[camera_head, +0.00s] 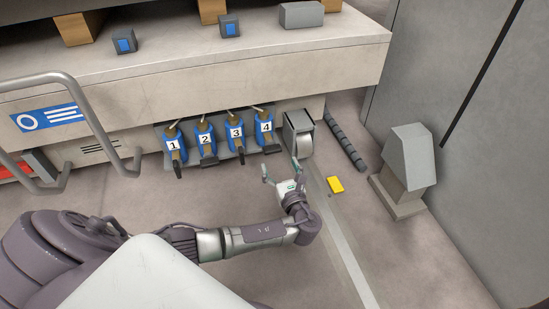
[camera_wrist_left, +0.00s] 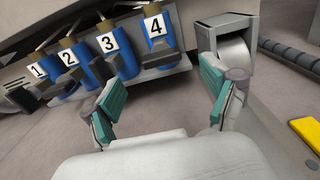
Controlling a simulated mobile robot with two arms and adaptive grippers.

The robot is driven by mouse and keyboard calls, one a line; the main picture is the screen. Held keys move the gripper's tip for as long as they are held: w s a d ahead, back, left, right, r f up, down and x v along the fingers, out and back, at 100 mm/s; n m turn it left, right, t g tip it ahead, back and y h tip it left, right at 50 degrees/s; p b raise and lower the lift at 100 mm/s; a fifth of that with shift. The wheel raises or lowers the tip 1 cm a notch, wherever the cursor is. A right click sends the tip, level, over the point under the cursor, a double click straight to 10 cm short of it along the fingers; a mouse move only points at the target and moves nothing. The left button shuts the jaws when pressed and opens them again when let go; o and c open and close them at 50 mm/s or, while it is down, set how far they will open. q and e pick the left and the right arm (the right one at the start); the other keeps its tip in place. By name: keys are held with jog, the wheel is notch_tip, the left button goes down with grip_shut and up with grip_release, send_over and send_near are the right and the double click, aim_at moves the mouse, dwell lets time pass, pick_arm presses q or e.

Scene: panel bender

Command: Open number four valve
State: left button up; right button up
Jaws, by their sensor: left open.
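The number four valve (camera_head: 265,129) is blue with a white "4" label and a brass-coloured top. It is the rightmost of a row of numbered blue valves under the machine's front edge. It also shows at the top middle of the left wrist view (camera_wrist_left: 155,30), with a dark handle at its lower end. My left gripper (camera_head: 282,172) is open and empty, below and slightly right of valve four, apart from it. In the left wrist view its teal-padded fingers (camera_wrist_left: 163,92) are spread wide, with valve four beyond them. My right gripper is not in view.
Valves one (camera_head: 174,144), two (camera_head: 206,138) and three (camera_head: 236,132) stand left of valve four. A grey roller housing (camera_head: 298,133) stands close on its right. A yellow block (camera_head: 336,185) lies on the floor. A metal tube handle (camera_head: 88,110) is at left.

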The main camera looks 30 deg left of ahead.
aim_at(274, 152)
pick_arm(q)
jog(key=b+x, duration=0.1)
jog(key=x, duration=0.1)
jog(key=b+x, duration=0.1)
jog(key=x, duration=0.2)
jog(key=shift+f+b, duration=0.2)
jog(key=shift+b, duration=0.15)
jog(key=shift+b+x, duration=0.35)
jog(key=shift+x, duration=0.45)
jog(key=shift+r, duration=0.25)
jog(key=shift+d, duration=0.1)
jog(key=c, duration=1.2)
jog(key=shift+o, duration=0.2)
